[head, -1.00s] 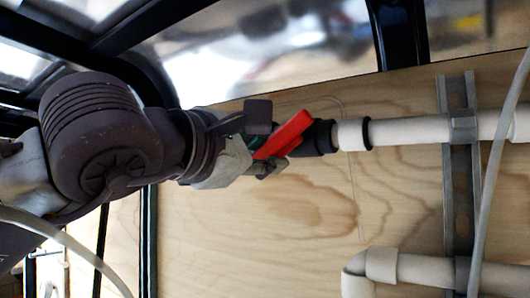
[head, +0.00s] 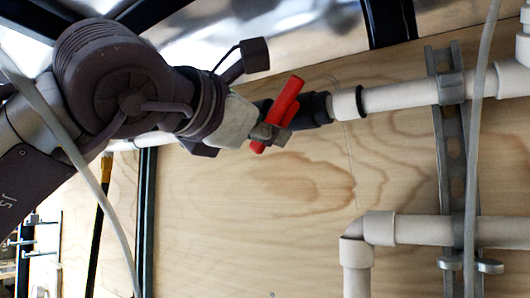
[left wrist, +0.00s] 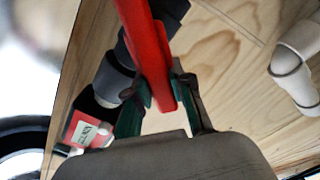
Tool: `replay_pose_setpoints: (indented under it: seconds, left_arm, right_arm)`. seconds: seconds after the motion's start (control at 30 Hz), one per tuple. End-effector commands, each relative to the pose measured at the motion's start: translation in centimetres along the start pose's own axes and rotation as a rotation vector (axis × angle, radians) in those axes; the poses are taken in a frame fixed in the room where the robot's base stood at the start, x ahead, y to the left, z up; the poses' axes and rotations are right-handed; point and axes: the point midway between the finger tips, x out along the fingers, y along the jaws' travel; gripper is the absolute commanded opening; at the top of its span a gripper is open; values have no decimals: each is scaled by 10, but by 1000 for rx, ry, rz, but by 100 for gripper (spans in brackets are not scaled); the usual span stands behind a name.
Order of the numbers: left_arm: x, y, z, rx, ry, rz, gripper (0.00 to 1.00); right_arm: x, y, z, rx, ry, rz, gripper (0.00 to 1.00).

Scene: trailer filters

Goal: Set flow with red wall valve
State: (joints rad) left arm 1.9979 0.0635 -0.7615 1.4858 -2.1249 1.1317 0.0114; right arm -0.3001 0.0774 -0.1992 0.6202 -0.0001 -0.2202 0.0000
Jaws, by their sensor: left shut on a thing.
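The red valve handle (head: 287,103) is on a dark valve body (head: 313,109) in line with a white pipe on the wooden wall. In the head view the handle stands steeply, its upper end leaning right, across the pipe's line. My left gripper (head: 267,133) is shut on the lower part of the handle. In the left wrist view the red handle (left wrist: 149,45) runs down from the top edge between the two green-lined fingertips (left wrist: 163,92). Part of the valve body is hidden behind the handle and gripper. My right gripper is in neither view.
A white pipe (head: 400,96) runs right from the valve through a metal strut (head: 449,150). A lower white elbow pipe (head: 380,228) sits at the bottom right. A pale hose (head: 477,140) hangs in front of the strut. The wooden wall below the valve is bare.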

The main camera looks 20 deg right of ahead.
Motion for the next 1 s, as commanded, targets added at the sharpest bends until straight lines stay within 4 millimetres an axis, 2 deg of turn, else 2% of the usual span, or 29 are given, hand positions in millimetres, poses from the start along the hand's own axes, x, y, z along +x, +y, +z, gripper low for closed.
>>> replay_pose_setpoints:
  seconds: [0.03,0.37,0.4,0.57,0.87,1.0]
  left_arm:
    - [0,-2,-1,-16,-1,-1,0]
    - [0,-2,1,-29,-1,-3,0]
    - [0,-2,1,-29,-1,-3,23]
    - [0,-2,1,-28,-1,-3,48]
    - [-1,-1,1,-27,0,-2,48]
    - [-13,0,1,-27,-1,0,48]
  right_arm:
    - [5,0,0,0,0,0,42]
    - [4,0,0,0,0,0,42]
    - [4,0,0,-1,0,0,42]
    - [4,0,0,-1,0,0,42]
    - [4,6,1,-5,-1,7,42]
    - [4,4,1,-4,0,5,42]
